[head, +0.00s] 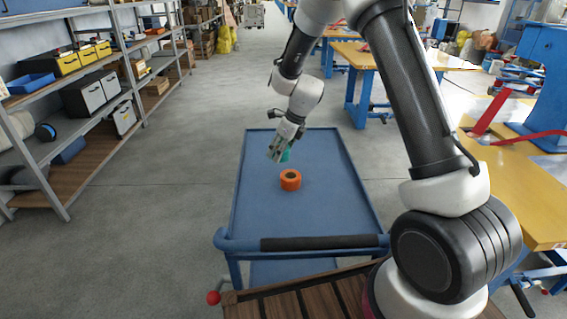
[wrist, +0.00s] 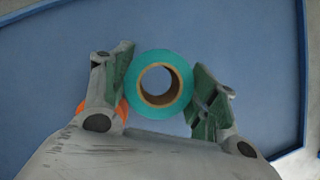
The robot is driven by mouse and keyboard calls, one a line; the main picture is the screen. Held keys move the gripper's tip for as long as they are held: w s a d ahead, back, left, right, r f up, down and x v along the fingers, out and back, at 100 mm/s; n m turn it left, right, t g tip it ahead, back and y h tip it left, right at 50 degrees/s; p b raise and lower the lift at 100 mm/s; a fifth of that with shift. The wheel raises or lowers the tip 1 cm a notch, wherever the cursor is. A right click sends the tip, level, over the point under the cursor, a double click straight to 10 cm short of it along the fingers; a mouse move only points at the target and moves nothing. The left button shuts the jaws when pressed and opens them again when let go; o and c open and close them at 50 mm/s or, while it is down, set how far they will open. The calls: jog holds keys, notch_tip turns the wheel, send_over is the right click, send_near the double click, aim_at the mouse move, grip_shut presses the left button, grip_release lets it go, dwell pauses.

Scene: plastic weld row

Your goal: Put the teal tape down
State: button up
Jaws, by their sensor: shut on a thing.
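The teal tape (wrist: 181,70) is a ring with a brown core, seen between the two fingers of my gripper (wrist: 161,88) in the wrist view. My gripper is shut on it. In the head view my gripper (head: 281,150) is over the far half of the blue cart top (head: 265,210). A small part of the teal tape (head: 286,156) shows there beside the fingers; the rest is hidden. I cannot tell whether the tape touches the cart top.
An orange tape roll (head: 290,181) lies on the cart just nearer than my gripper, and partly shows behind the left finger in the wrist view (wrist: 123,109). The cart top is otherwise clear. Shelves (head: 75,110) stand left, a yellow-topped workbench (head: 510,190) right.

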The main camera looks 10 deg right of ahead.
aim_at(277, 168)
jog(key=shift+f, duration=2.4)
jog(key=o, duration=1.1)
jog(key=shift+f, duration=0.1)
jog(key=shift+c, duration=0.2)
jog(key=s+d+r+n, duration=0.3)
jog(key=s+r, duration=0.2)
jog(key=r, duration=0.5)
jog(key=s+d+r+n, duration=0.3)
jog(key=s+r, duration=0.1)
jog(key=r, duration=0.6)
jog(key=s+d+r+n+h, duration=0.1)
jog(key=s+d+r+n, duration=0.2)
jog(key=s+n, duration=0.4)
jog(key=s+d+r+n+h, duration=0.1)
jog(key=s+d+r+n, duration=0.3)
jog(key=s, duration=0.8)
jog(key=s+d+r+n+t+h, duration=0.1)
jog(key=s+d+r+n, duration=0.2)
jog(key=s+n, duration=0.6)
jog(key=shift+s+d+r+n, duration=0.3)
jog(key=shift+s+d, duration=0.4)
jog(key=shift+d, duration=0.1)
